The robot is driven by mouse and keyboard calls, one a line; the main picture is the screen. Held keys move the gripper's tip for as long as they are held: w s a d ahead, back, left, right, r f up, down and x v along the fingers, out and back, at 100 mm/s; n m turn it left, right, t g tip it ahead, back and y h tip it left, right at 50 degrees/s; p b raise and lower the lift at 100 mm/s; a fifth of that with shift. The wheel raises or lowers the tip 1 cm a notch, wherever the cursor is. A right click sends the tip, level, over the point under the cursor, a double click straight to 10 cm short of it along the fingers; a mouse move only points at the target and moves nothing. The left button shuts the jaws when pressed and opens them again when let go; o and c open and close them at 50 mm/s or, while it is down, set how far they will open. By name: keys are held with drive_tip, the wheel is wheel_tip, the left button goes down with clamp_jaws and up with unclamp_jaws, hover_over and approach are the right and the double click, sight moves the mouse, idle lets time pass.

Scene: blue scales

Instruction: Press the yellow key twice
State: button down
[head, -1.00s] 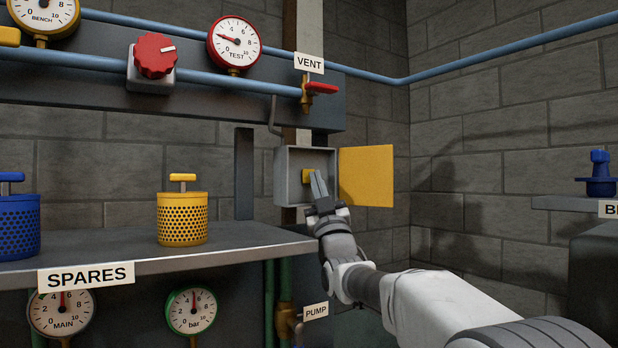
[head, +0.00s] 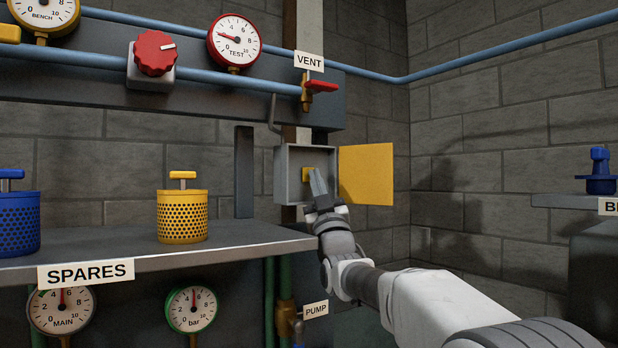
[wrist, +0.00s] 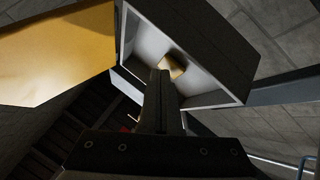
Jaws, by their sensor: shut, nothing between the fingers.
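The yellow key (head: 307,174) sits inside a small grey box (head: 283,178) on the post, and the box's yellow door (head: 366,175) stands open to the right. My gripper (head: 316,178) is shut and empty, with its fingertips at the mouth of the box in front of the key. In the wrist view the key (wrist: 175,65) shows just beyond the tips of my gripper (wrist: 160,75), and the fingers hide part of it. I cannot tell whether the tips touch the key.
The shelf marked SPARES (head: 240,243) lies to the left and carries a yellow perforated canister (head: 182,216) and a blue one (head: 18,225). A red vent handle (head: 322,86) is above the box. The open door is close to my gripper's right.

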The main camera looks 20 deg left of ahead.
drive_tip(key=shift+s+d+b, duration=0.4)
drive_tip(key=shift+d+b, duration=0.1)
drive_tip(key=shift+b, duration=0.2)
drive_tip(key=shift+s+d+b, duration=1.65)
drive_tip(key=shift+d+b, duration=0.2)
drive_tip(key=shift+b, duration=0.7)
idle(0.5)
